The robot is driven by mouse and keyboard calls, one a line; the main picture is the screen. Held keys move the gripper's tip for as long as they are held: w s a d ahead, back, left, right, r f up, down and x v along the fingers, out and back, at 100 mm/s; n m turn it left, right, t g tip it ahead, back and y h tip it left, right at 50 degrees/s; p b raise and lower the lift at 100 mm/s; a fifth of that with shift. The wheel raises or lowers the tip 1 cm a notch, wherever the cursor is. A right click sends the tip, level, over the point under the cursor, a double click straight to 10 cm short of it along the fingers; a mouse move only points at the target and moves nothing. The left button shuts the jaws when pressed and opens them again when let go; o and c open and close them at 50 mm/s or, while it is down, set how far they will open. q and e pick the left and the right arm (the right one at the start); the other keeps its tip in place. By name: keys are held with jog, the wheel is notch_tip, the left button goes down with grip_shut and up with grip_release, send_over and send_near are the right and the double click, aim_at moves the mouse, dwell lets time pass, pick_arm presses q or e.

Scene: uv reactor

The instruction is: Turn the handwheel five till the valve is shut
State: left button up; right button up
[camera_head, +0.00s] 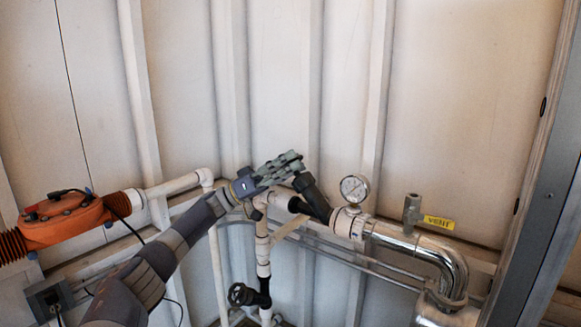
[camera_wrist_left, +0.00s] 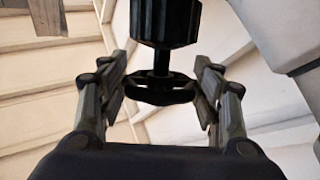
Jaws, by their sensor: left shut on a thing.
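A black handwheel (camera_wrist_left: 160,95) on a short stem sits between the two fingers of my left gripper (camera_wrist_left: 160,85) in the left wrist view. The fingers bear on its rim from both sides. In the head view my left gripper (camera_head: 290,167) reaches the black valve (camera_head: 316,203) on the white pipe, left of the pressure gauge. The fingers partly cover the top of this valve there. No number shows on the wheel, and how far the valve is closed cannot be told. My right gripper is not in view.
A second black handwheel (camera_head: 243,294) sits lower on the vertical pipe. A pressure gauge (camera_head: 354,188), a metal fitting (camera_head: 411,210), a yellow label (camera_head: 439,222) and a shiny bent pipe (camera_head: 452,262) stand to the right. An orange housing (camera_head: 65,220) is at the left.

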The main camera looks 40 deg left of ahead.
pick_arm(q)
jog(key=shift+f, duration=0.1)
jog(key=o, duration=1.1)
jog(key=shift+d, duration=0.1)
jog(key=shift+s+a+f, duration=0.2)
jog(key=shift+s+a, duration=0.05)
jog(key=shift+a, duration=0.1)
jog(key=s+a, duration=0.3)
jog(key=s+a+f, duration=0.1)
jog(key=s+a, duration=0.3)
jog(key=s+a+f, duration=0.1)
jog(key=s+a, duration=0.2)
jog(key=s, duration=0.1)
jog(key=shift+s+a, duration=0.1)
jog(key=shift+a, duration=0.3)
